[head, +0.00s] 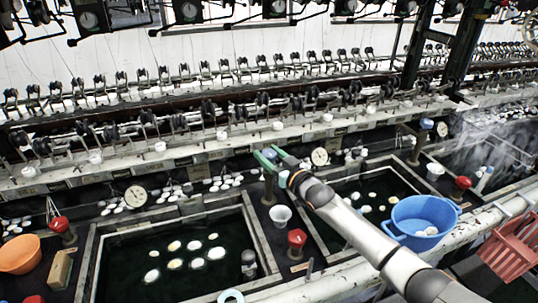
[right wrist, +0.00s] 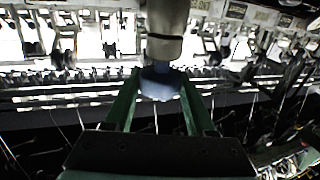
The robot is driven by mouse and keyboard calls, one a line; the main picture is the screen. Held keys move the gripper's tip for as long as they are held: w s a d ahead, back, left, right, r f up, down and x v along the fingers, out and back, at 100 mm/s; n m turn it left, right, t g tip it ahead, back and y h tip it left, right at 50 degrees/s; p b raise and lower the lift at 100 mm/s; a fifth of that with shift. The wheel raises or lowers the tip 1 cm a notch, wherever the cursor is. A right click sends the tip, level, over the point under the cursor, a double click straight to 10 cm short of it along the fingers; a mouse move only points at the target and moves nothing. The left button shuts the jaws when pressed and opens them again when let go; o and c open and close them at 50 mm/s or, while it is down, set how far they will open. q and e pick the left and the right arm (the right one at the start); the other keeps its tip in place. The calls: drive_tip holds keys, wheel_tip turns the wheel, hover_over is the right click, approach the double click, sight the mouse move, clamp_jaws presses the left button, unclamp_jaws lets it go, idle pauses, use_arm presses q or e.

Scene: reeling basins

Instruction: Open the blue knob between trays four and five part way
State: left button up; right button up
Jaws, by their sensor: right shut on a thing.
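The blue knob (right wrist: 160,83) sits between the green fingers of my right gripper (right wrist: 157,98) in the right wrist view. In the head view my right gripper (head: 270,157) is at the top of a brown post (head: 268,190), between two dark water trays, the left tray (head: 172,262) and the right tray (head: 372,197). The fingers are shut on the knob from its sides and hide much of it in the head view. How far the knob is turned cannot be seen. My left gripper is not in view.
Red knobs (head: 297,238) stand near the trays' front. Another blue-topped post (head: 426,124) stands further right. A white cup (head: 280,216) is close below my right gripper. A blue basin (head: 424,220) lies by my right forearm, and an orange bowl (head: 20,254) is far left.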

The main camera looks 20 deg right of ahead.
clamp_jaws()
